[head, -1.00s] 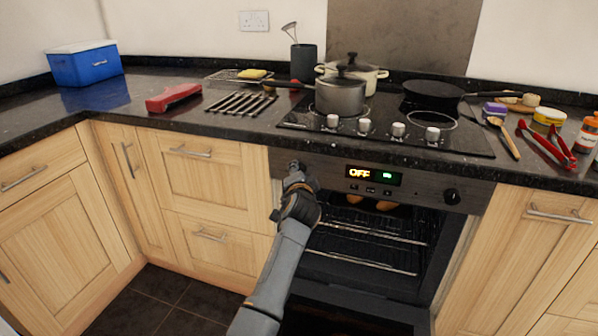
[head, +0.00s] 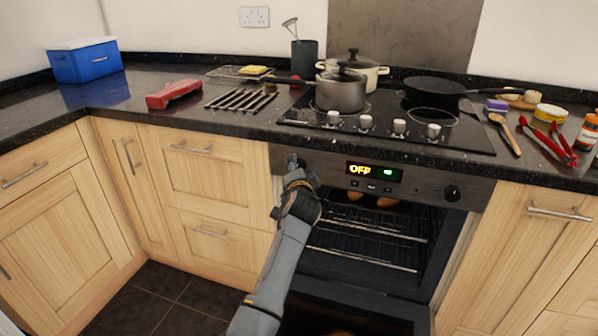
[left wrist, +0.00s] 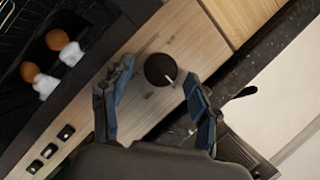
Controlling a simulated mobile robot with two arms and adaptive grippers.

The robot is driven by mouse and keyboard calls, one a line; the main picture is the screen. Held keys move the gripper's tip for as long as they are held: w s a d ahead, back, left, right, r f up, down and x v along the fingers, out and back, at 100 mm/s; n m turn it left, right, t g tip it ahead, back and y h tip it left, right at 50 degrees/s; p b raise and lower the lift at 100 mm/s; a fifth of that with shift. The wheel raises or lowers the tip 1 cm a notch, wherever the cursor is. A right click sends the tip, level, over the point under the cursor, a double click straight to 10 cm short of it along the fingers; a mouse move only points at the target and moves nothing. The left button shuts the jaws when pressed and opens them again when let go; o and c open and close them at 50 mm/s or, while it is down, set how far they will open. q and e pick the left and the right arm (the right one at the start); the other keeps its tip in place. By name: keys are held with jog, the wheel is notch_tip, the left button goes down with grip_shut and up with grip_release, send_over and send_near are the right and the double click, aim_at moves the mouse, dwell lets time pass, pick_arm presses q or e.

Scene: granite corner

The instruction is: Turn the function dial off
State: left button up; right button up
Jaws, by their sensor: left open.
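The oven's control panel has a round black dial at its left end (head: 292,161) and another at its right end (head: 453,193). The lit display (head: 359,169) between them reads OFF. My left gripper (head: 297,176) is at the left dial, coming from below, and partly hides it. In the left wrist view the dial (left wrist: 160,69) appears between the open, dark blue fingers of my left gripper (left wrist: 158,76), with gaps on both sides. A white mark on the dial points toward the lower right of that picture. My right gripper is out of view.
The oven door (head: 345,312) is open below the panel, with racks (head: 365,245) and round brown food inside. The worktop edge overhangs the panel. Above are hob knobs (head: 365,122), a pot (head: 340,92) and a frying pan (head: 433,86).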

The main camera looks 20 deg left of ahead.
pick_arm(q)
jog(key=v, duration=0.7)
jog(key=shift+s, duration=0.1)
